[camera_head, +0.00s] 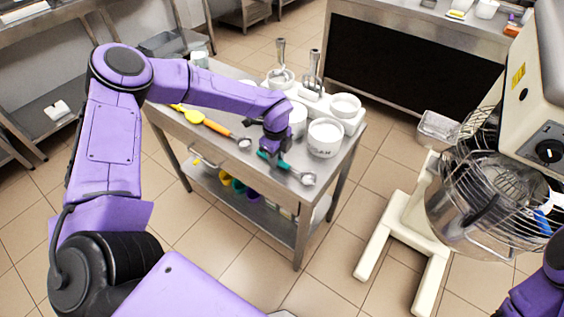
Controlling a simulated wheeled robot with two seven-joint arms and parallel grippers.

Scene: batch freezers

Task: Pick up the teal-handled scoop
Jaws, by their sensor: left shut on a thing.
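The teal-handled scoop (289,168) is at the front right part of the steel table (291,207). Its round metal bowl points right, towards the table's front edge. My left gripper (270,154) points down over the teal handle and is shut on it. The gripper hides part of the handle. I cannot tell whether the scoop touches the tabletop or is slightly above it. My right arm shows only as a purple piece in the bottom right corner, and its gripper is out of view.
An orange-handled scoop (218,128) and a yellow utensil (191,116) lie left on the table. White tubs (325,138) stand behind the gripper, near metal scoops (313,70). A large mixer (483,200) with a wire guard stands right. Floor is clear between table and mixer.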

